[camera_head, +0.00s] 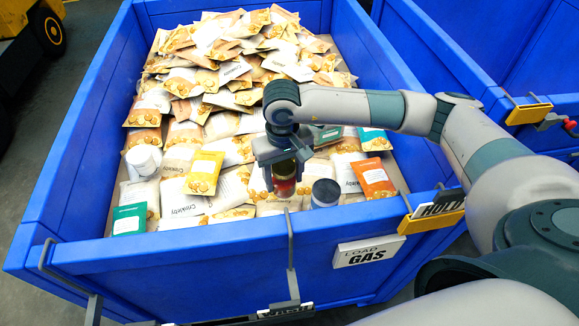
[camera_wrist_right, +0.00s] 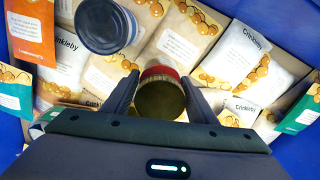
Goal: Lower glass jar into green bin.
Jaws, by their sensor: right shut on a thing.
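A small glass jar (camera_head: 284,187) with a gold lid and red band or contents hangs upright in my right gripper (camera_head: 283,170). In the right wrist view I see the jar's lid (camera_wrist_right: 160,98) from above, between the two fingers (camera_wrist_right: 158,95). The right gripper is shut on it. The jar is over the front part of a large blue bin (camera_head: 130,250) full of snack pouches; I cannot tell whether it touches the pouches below. No green bin shows in these views. My left gripper is not in view.
A dark-lidded can (camera_head: 325,193) stands right of the jar; it also shows in the right wrist view (camera_wrist_right: 105,26). A white tub (camera_head: 143,160) lies at the left. Pouches pile higher at the back (camera_head: 240,50). Metal hooks (camera_head: 291,260) hang over the front wall. Another blue bin (camera_head: 480,40) stands right.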

